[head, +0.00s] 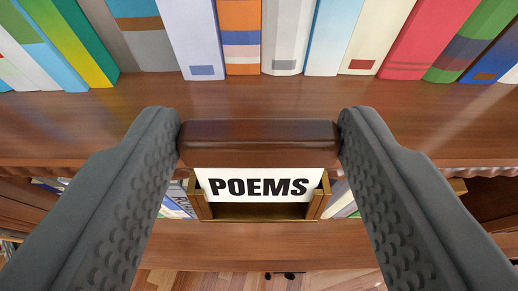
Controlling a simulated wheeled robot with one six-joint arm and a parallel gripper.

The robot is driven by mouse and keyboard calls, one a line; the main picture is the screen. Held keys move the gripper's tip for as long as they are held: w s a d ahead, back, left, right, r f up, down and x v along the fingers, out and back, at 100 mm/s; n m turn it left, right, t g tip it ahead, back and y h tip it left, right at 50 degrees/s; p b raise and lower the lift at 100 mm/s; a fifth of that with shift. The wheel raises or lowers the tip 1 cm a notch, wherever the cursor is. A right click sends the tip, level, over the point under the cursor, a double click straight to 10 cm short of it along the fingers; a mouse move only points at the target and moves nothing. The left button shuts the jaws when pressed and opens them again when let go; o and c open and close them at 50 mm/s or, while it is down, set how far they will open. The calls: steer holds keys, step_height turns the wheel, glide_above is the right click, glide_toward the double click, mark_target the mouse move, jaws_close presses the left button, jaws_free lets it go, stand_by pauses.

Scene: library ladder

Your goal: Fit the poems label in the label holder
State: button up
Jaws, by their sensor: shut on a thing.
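The poems label (258,186) is a white card with "POEMS" in black letters, under a brown wooden grip bar (258,143). My gripper (260,138) is shut on the ends of this bar, one grey finger on each side. The label holder (317,207) is a brass-coloured frame just below and behind the card. The card covers the upper part of the holder. The holder's dark inside and bottom rim show below the card's lower edge. I cannot tell whether the card's edges are inside the holder's sides or in front of them.
A brown wooden shelf (420,105) with a row of upright coloured books (283,35) runs across the top. More books show partly behind the fingers at the lower shelf. Wooden floor (230,281) shows at the bottom.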

steer(key=shift+s+f, duration=0.15)
steer(key=shift+f, duration=0.45)
steer(key=o, duration=1.1)
steer(key=v, duration=1.7)
steer(key=shift+s, duration=0.15)
steer(key=shift+s, duration=0.1)
steer(key=s+f+t, duration=0.1)
steer(key=s+f, duration=0.5)
steer(key=s, duration=0.5)
steer(key=s+f+t, duration=0.1)
steer(key=s+f, duration=0.5)
steer(key=s, duration=0.6)
steer(key=s+f+t, duration=0.1)
steer(key=s+f, duration=0.5)
steer(key=s, duration=0.5)
steer(key=shift+s+f+t, duration=0.25)
steer(key=shift+s+t, duration=0.05)
steer(key=shift+t, duration=0.1)
